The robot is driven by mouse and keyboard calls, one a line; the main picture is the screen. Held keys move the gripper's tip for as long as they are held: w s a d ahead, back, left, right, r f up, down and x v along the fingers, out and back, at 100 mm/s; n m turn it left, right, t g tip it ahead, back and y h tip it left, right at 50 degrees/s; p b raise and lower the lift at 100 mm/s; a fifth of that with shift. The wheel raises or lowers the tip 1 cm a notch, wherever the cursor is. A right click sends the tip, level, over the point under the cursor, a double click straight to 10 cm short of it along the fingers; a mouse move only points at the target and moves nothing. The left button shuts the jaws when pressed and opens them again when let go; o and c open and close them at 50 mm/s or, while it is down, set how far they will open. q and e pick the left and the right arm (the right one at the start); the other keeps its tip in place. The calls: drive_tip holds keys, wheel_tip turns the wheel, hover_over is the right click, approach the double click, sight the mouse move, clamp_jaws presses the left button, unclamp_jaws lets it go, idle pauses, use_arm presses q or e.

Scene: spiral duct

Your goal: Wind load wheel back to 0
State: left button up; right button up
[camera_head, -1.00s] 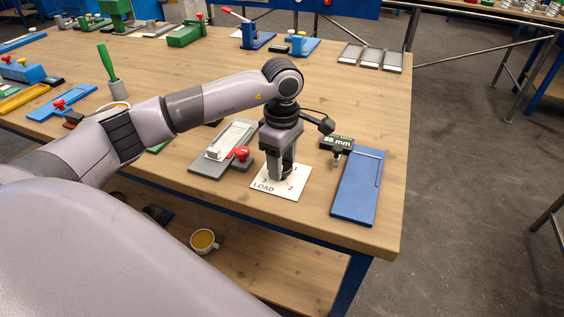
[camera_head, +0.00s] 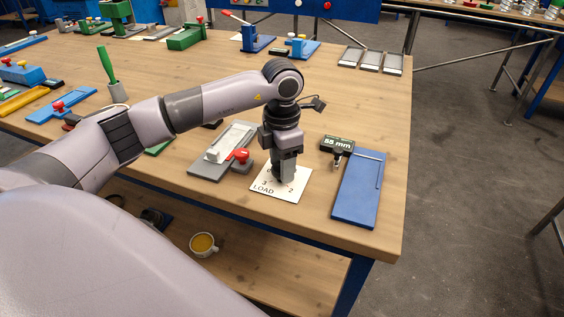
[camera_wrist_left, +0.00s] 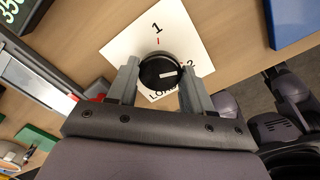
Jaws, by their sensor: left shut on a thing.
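The load wheel (camera_wrist_left: 161,72) is a round black knob with a white pointer mark, on a white plate (camera_wrist_left: 120,45) lettered LOAD. In the left wrist view, its mark points right, roughly toward the 2; a red tick stands by the 1. The 0 cannot be made out. In the head view, the plate (camera_head: 296,190) lies near the table's front edge, and my gripper hides the wheel. My left gripper (camera_head: 284,176) points down over it; in the left wrist view, its fingers (camera_wrist_left: 160,88) are shut on either side of the wheel. My right gripper is out of view.
A grey fixture with a red knob (camera_head: 241,155) stands close left of the plate. A gauge (camera_head: 337,144) reading 55 mm and a blue panel (camera_head: 352,198) lie to the right. A cup (camera_head: 203,243) stands on the lower shelf.

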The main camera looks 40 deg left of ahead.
use_arm(q)
drive_tip(key=n, duration=0.4)
drive_tip(key=shift+r+n, duration=0.1)
drive_tip(key=shift+n, duration=0.3)
drive_tip(key=n, duration=0.4)
drive_tip(key=shift+n+p, duration=0.3)
drive_tip(key=shift+p, duration=0.05)
drive_tip(key=n, duration=0.4)
drive_tip(key=shift+n+p, duration=0.3)
drive_tip(key=shift+p, duration=0.1)
drive_tip(key=n+p, duration=0.1)
drive_tip(key=n, duration=0.3)
drive_tip(key=n+p, duration=0.1)
drive_tip(key=n, duration=0.4)
drive_tip(key=n+p, duration=0.2)
drive_tip(key=n, duration=0.8)
drive_tip(key=shift+n, duration=1.7)
